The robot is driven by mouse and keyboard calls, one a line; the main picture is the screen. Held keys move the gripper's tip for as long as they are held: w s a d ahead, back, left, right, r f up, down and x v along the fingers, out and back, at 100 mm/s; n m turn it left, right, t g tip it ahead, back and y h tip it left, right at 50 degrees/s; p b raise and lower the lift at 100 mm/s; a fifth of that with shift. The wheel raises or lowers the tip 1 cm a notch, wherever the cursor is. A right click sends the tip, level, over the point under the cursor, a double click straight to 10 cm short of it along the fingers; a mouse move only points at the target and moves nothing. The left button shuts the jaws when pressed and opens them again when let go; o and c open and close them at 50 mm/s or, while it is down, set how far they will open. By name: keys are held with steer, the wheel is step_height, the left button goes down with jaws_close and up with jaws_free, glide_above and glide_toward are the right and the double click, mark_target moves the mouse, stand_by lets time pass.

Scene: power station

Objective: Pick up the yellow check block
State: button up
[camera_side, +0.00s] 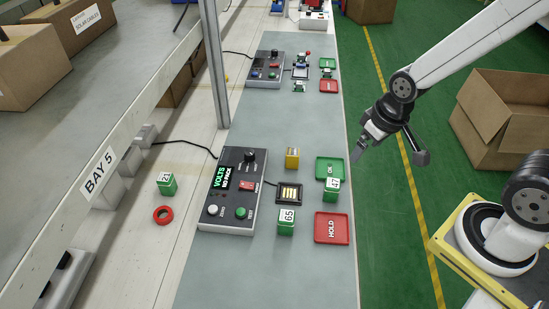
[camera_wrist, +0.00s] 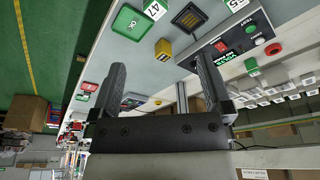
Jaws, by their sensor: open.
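The yellow check block (camera_side: 292,158) stands upright on the grey mat, right of the tester box and behind the square contact dock. It also shows in the wrist view (camera_wrist: 163,50), above and between my fingers in the picture. My gripper (camera_side: 357,152) is open and empty, in the air to the right of the block and beyond the table's right edge. In the wrist view my gripper's two dark fingers (camera_wrist: 158,85) stand apart with nothing between them. The block is clear of the fingers.
The mat behind the block is clear.

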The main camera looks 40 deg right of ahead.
steer(key=w+f+n+g, duration=0.1)
steer(key=w+f+n, duration=0.35)
steer(key=w, duration=0.95)
steer(key=n+g, duration=0.1)
steer(key=n, duration=0.3)
glide_above(293, 151)
steer(key=s, duration=0.1)
step_height(293, 151, down, 10)
steer(key=shift+s+a+r, duration=0.1)
steer(key=shift+s+r, duration=0.05)
steer(key=shift+w+f+n+g, duration=0.25)
steer(key=shift+w+f+g, duration=0.1)
steer(key=shift+f, duration=0.25)
steer(key=shift+f, duration=1.3)
steer(key=shift+f, duration=0.1)
steer(key=shift+w+f, duration=0.15)
steer(key=shift+f, duration=1.1)
steer(key=shift+w+f, duration=0.1)
steer(key=shift+f, duration=1.15)
steer(key=shift+c, duration=0.2)
jaws_close()
